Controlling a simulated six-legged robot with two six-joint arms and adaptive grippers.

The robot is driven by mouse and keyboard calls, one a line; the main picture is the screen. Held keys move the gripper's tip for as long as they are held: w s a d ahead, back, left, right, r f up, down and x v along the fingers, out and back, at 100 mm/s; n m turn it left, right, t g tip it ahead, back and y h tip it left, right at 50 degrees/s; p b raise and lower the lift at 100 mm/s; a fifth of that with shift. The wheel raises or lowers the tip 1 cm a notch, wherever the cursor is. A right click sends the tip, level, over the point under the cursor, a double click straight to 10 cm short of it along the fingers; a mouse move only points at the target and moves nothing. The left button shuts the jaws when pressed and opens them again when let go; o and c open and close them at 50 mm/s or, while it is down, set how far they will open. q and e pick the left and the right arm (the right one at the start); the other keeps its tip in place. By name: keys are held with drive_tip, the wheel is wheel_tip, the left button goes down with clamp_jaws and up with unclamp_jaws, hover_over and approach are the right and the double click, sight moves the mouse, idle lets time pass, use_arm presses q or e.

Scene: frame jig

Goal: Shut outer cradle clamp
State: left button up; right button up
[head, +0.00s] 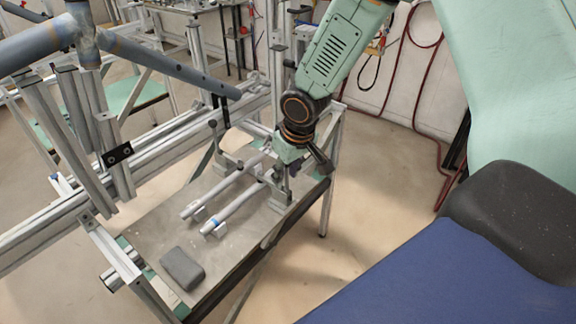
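My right gripper (298,165) hangs from the green arm at the far right corner of the metal table (150,225). It points down beside an upright metal bracket (279,190) on that corner. A dark finger shows at its right side; the gap between the fingers is hidden, so I cannot tell whether it is open or touching the bracket. A grey tube frame (165,68) stands at the upper left on the aluminium jig (165,140). A black block with two holes (117,155) sits on the jig. I cannot tell which part is the outer cradle clamp. My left gripper is not in view.
Two slim silver torch-like tools (232,209) lie side by side on the table. A dark grey block (182,268) lies near its front edge, and a beige pad (235,140) at its back. Red hoses (440,150) hang on the wall. The floor right of the table is clear.

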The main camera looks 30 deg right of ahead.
drive_tip(key=v, duration=1.2)
drive_tip(key=shift+s, duration=0.1)
drive_tip(key=s+a+f+g+y+b, duration=0.1)
drive_tip(key=s+a+f+b, duration=0.25)
drive_tip(key=f, duration=0.65)
drive_tip(key=s+a+f+m+b, duration=0.15)
drive_tip(key=s+f+b, duration=0.25)
drive_tip(key=f, duration=0.7)
drive_tip(key=s+a+f+n+g+y+b, duration=0.1)
drive_tip(key=s+a+f+b, duration=0.3)
drive_tip(key=f, duration=0.6)
drive_tip(key=s+f+m+h+b, duration=0.1)
drive_tip(key=s+f+h+b, duration=0.1)
drive_tip(key=s+f+b, duration=0.7)
drive_tip(key=s+d+f, duration=0.1)
drive_tip(key=s+f, duration=0.6)
drive_tip(key=f, duration=0.1)
drive_tip(key=shift+s+g, duration=0.2)
drive_tip(key=shift+g, duration=0.2)
drive_tip(key=shift+w, duration=0.1)
